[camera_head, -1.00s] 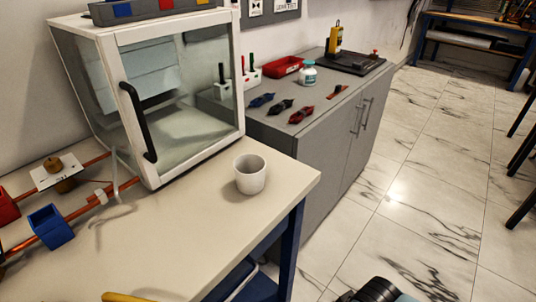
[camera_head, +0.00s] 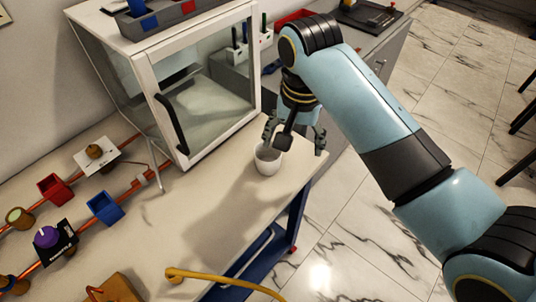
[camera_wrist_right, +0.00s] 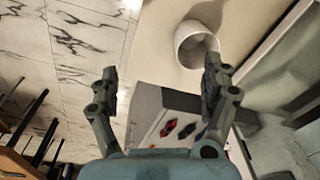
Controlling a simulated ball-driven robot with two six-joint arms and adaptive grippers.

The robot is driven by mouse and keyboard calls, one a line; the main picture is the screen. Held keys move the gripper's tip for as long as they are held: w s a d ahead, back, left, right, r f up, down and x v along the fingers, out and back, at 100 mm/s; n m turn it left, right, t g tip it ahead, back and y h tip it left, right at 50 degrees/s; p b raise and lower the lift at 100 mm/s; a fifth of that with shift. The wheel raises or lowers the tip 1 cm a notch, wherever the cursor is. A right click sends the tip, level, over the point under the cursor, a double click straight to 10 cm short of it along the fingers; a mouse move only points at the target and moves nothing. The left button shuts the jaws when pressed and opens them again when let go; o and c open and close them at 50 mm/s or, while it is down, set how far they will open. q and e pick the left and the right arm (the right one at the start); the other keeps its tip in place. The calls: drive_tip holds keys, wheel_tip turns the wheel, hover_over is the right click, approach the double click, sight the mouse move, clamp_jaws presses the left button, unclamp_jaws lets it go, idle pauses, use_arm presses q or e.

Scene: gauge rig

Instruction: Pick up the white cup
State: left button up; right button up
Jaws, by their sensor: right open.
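The white cup (camera_head: 267,160) stands upright on the pale table near its right end, in front of the glass-doored cabinet. My right gripper (camera_head: 296,142) is over the cup's right side and open, with its dark fingers spread. One finger partly covers the cup's rim in the head view. In the right wrist view the white cup (camera_wrist_right: 193,44) lies beyond the fingertips, nearer to the finger on the right of the picture. The right gripper (camera_wrist_right: 158,72) is empty between its fingers there. Whether a finger touches the cup cannot be told. My left gripper is not in view.
The glass-doored cabinet (camera_head: 140,60) with a black handle stands just behind the cup. Copper pipes with a blue block (camera_head: 104,208) and a red block (camera_head: 55,188) run along the left. A yellow hose (camera_head: 225,281) lies at the front. The table's right edge is close.

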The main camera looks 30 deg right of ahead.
sight(268, 155)
drive_tip(key=w+a+m+g, duration=0.1)
drive_tip(key=w+a+m, duration=0.25)
drive_tip(key=w, duration=0.25)
drive_tip(key=f, duration=0.9)
drive_tip(key=shift+s+d+f+p, duration=0.2)
drive_tip(key=shift+d+f+p, duration=0.1)
drive_tip(key=shift+d, duration=0.05)
drive_tip(key=c, duration=1.3)
